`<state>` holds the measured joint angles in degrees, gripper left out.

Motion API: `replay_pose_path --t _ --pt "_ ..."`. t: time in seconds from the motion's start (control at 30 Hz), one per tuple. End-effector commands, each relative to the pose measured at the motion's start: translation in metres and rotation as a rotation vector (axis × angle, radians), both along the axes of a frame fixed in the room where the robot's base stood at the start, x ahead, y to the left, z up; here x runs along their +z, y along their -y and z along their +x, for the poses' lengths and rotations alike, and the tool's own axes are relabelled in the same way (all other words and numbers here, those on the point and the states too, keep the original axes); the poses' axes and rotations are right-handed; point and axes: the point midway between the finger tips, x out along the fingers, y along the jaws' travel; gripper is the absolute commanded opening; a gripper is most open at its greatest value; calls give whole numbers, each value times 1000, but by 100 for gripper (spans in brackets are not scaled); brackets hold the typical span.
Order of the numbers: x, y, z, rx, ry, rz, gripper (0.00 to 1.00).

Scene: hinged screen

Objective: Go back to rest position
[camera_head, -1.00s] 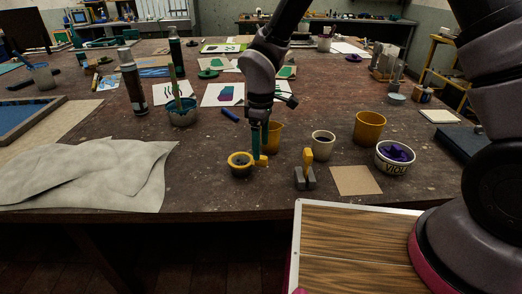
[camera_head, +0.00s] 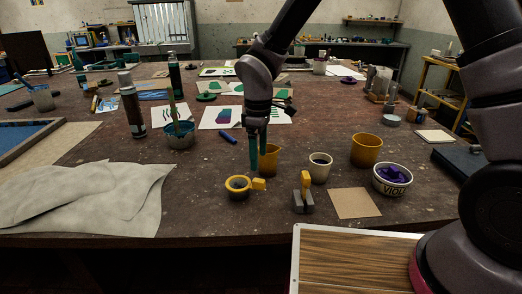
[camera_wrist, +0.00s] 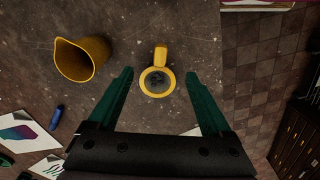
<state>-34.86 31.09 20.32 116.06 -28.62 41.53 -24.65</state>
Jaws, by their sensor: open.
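My gripper (camera_head: 256,168) hangs over the table's front part, fingers pointing down. In the wrist view its two green fingers (camera_wrist: 160,80) are spread wide apart with nothing held between them. A small yellow cup with a handle (camera_head: 238,187) stands on the table below and slightly left of the gripper. In the wrist view the cup (camera_wrist: 157,88) shows between the fingers, its handle toward the top and dark contents inside. The fingers appear apart from it.
A yellow jug (camera_head: 270,159) stands close behind the gripper. A white cup (camera_head: 320,167), a larger yellow cup (camera_head: 366,149), a labelled bowl (camera_head: 392,180) and a grey-yellow block (camera_head: 304,197) stand to the right. A crumpled cloth (camera_head: 90,196) lies left.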

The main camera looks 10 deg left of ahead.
Motion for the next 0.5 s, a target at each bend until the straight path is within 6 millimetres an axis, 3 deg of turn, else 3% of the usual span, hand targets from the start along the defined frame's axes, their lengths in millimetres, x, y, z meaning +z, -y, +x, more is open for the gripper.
replay_pose_path --t 0.17,0.33,0.5 --pt "33 26 20 -114 39 17 83" --pt "104 93 47 -395 114 66 83" --pt "170 168 52 -709 178 143 83"
